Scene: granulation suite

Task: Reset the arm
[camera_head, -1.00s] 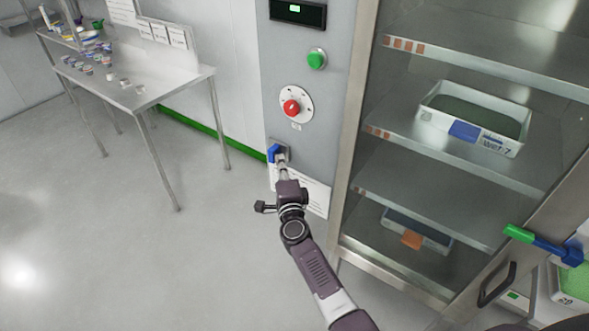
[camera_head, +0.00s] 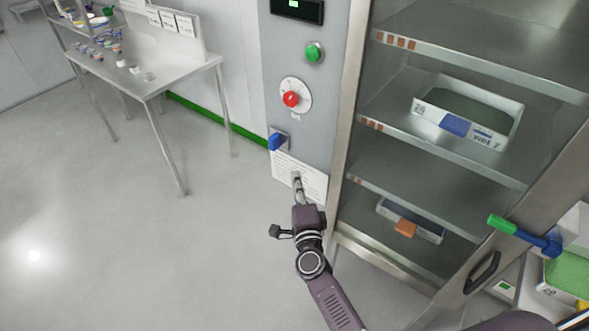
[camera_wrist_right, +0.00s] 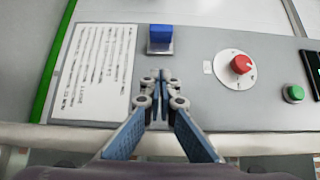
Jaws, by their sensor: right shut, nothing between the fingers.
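My right gripper (camera_head: 297,178) is in front of the cabinet's control panel, over the white instruction sheet, below a blue switch (camera_head: 276,142). In the right wrist view my right gripper (camera_wrist_right: 160,76) has its fingers together with nothing between them. The blue switch (camera_wrist_right: 160,38) stands beyond the fingertips there, apart from them. The white instruction sheet (camera_wrist_right: 95,75) is left of the fingers in that view. My left gripper is not in view.
The panel carries a red knob (camera_head: 291,99) and a green button (camera_head: 314,52). Right of it an open cabinet holds trays (camera_head: 468,112) on its shelves. A steel table (camera_head: 150,85) with small containers stands at the left. The floor between is clear.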

